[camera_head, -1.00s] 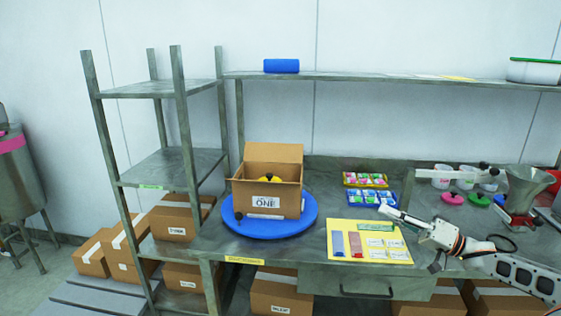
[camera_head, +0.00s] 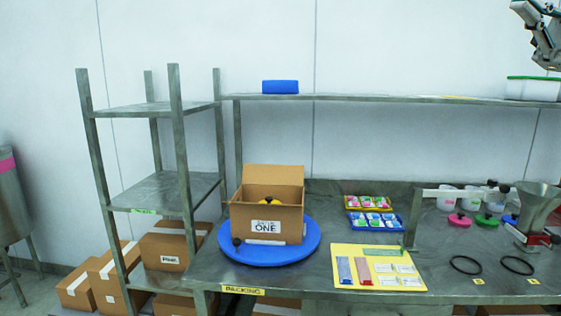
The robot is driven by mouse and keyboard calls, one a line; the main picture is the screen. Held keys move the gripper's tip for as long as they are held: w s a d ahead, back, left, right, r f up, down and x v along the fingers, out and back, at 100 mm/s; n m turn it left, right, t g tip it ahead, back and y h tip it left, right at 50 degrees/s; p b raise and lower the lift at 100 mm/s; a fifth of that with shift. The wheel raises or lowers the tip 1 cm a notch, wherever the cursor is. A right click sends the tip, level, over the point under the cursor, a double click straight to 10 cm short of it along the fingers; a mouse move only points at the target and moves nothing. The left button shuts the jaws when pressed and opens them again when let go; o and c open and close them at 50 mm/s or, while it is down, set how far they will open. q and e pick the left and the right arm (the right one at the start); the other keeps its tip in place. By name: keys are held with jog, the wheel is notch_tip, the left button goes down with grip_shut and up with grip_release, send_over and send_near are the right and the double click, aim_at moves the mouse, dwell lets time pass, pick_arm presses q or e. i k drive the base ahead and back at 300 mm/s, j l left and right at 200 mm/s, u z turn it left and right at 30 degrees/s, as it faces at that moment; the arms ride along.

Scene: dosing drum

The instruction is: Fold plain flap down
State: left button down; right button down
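A cardboard box (camera_head: 267,224) with a label reading "ONE" stands on a blue round turntable (camera_head: 267,254). Its back flap (camera_head: 273,176) stands up, plain on the side facing me. Something yellow with a dark knob shows inside the open top. Whether other flaps are up or folded in is hard to tell. My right arm shows only at the top right corner, far from the box, and its fingertips are not visible. My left gripper is not in view.
A yellow mat (camera_head: 350,251) with coloured strips and cards lies right of the turntable. Small trays (camera_head: 370,222) of packets sit behind it. Two black rings (camera_head: 466,265) and a metal funnel (camera_head: 540,205) are further right. A shelf rack (camera_head: 165,190) stands at left.

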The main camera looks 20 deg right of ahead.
aim_at(252, 173)
jog(key=i, duration=1.4)
